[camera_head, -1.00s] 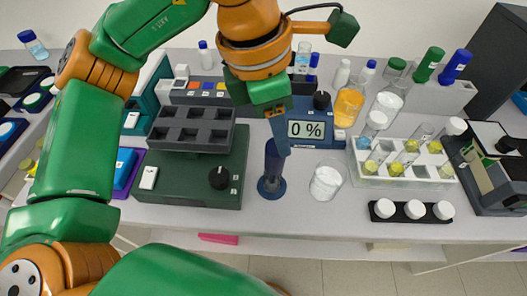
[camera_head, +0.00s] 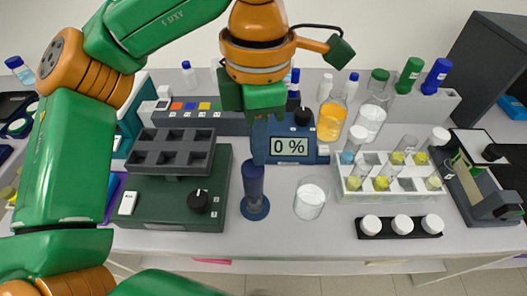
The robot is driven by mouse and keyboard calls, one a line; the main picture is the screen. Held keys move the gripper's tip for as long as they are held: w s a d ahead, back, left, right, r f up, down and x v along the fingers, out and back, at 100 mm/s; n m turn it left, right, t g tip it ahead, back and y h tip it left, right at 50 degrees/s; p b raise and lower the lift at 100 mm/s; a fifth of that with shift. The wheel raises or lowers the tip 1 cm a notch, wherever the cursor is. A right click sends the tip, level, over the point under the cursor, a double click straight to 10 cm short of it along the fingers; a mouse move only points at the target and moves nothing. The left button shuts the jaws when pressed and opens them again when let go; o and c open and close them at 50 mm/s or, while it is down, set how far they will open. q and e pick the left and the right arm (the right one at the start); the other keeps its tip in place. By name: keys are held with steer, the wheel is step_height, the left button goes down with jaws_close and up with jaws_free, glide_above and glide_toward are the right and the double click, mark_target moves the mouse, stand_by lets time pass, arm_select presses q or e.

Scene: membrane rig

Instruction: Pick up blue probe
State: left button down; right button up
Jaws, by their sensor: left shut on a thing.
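My left gripper (camera_head: 261,122) points down over the middle of the bench, shut on a slim slate-blue probe (camera_head: 259,146). The probe hangs below the green gripper body, its lower end in line with the top of a dark blue upright holder with a round base (camera_head: 254,190). I cannot tell whether the tip is still inside the holder or just above it. My right gripper is not in view.
A meter reading 0 % (camera_head: 291,146) stands right behind the probe. A glass beaker (camera_head: 311,198) is close on the right, a green base unit with a knob (camera_head: 150,208) on the left. A white tube rack (camera_head: 350,187) stands further right.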

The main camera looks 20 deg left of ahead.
arm_select(q)
step_height(320, 180, up, 11)
steer(key=a+p, duration=0.1)
steer(key=p, duration=0.4)
steer(key=shift+w+a+r, duration=0.15)
steer(key=shift+w, duration=0.05)
steer(key=shift+c, duration=1.6)
jaws_free()
steer(key=shift+s, duration=0.25)
steer(key=shift+w, duration=0.1)
